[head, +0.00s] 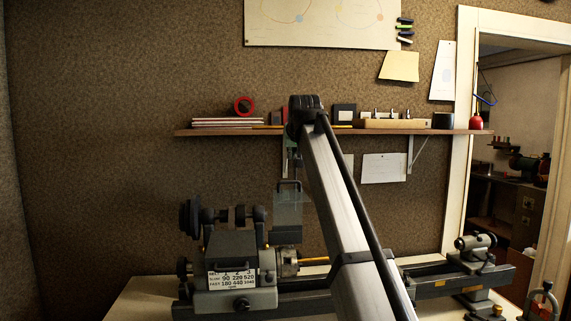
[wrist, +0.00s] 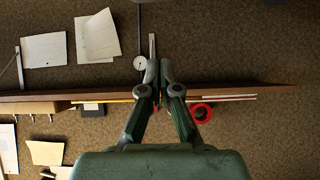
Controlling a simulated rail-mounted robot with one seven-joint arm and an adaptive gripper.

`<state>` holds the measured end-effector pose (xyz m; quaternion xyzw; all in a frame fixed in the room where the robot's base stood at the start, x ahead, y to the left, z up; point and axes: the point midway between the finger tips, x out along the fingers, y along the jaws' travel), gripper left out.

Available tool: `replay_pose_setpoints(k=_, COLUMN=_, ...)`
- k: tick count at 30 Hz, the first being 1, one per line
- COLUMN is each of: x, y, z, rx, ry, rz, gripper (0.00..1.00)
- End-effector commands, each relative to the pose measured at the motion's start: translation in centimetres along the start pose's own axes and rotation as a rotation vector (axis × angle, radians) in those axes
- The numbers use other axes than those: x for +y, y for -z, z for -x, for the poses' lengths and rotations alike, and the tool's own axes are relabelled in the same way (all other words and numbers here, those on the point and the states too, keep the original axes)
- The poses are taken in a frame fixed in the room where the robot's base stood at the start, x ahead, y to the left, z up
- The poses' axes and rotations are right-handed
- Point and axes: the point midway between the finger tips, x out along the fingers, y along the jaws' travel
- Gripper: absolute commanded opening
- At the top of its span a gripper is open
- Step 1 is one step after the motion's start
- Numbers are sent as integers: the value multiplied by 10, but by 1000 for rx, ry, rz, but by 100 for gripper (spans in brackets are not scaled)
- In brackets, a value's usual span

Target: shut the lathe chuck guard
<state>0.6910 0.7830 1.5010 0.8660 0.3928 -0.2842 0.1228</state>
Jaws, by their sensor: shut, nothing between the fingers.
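The lathe chuck guard (head: 288,212) is a grey, see-through-looking panel with a handle-like bar at its top. The guard is not in the wrist view. In the head view my arm hides most of my gripper, so its exact distance from the guard cannot be told.
The lathe headstock (head: 237,272) is left of the chuck; the tailstock (head: 475,250) is at the right. A wall shelf (head: 230,132) holds a red tape roll (head: 244,105) and other items. A dial gauge (wrist: 141,62) hangs near my fingertips in the wrist view. Wall left of the lathe is clear.

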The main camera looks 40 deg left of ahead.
Motion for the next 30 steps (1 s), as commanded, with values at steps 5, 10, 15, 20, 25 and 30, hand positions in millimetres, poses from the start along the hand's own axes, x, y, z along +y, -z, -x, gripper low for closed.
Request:
replay_pose_setpoints(k=5, x=-4, y=2, z=-8, rx=-3, ry=-1, rz=10, gripper=0)
replay_pose_setpoints(k=10, x=-4, y=4, z=-34, rx=-4, ry=0, rz=8, gripper=0)
replay_pose_setpoints(k=15, x=-4, y=4, z=-67, rx=-4, ry=0, rz=7, gripper=0)
replay_pose_setpoints(k=20, x=-4, y=4, z=-97, rx=-3, ry=0, rz=7, gripper=0)
replay_pose_setpoints(k=25, x=-3, y=-22, z=-88, rx=-1, ry=0, rz=7, gripper=0)
replay_pose_setpoints(k=30, x=-4, y=-34, z=-84, rx=-1, ry=0, rz=7, gripper=0)
